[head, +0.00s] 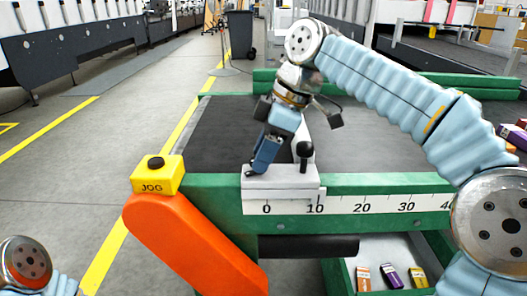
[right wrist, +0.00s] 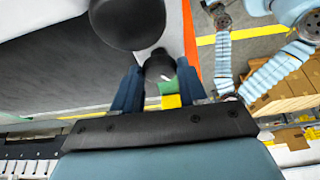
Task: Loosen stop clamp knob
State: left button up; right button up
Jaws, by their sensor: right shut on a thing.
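The stop block (head: 280,182), light grey, sits on the green front rail near the 0 to 10 marks of the scale (head: 385,205). A black ball-topped handle (head: 305,150) stands upright on it; its ball shows large in the right wrist view (right wrist: 125,22). My right gripper (head: 264,160) points down just left of that handle. In the right wrist view its blue fingers are shut on a smaller black knob (right wrist: 158,66), which is mostly hidden in the head view. My left gripper is out of the head view; only a piece of my left arm shows at bottom left.
A yellow JOG box (head: 157,174) with a black button and an orange guard (head: 190,245) stand left of the rail. Below the rail, a tray (head: 349,277) holds several small cartons.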

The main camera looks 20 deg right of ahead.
jog(key=n, duration=0.2)
jog(key=n+g, duration=0.1)
jog(key=n, duration=0.1)
jog(key=n+g, duration=0.1)
jog(key=shift+w+n, duration=0.25)
jog(key=shift+n, duration=0.15)
dwell(0.4)
jog(key=o, duration=1.1)
jog(key=shift+c, duration=0.2)
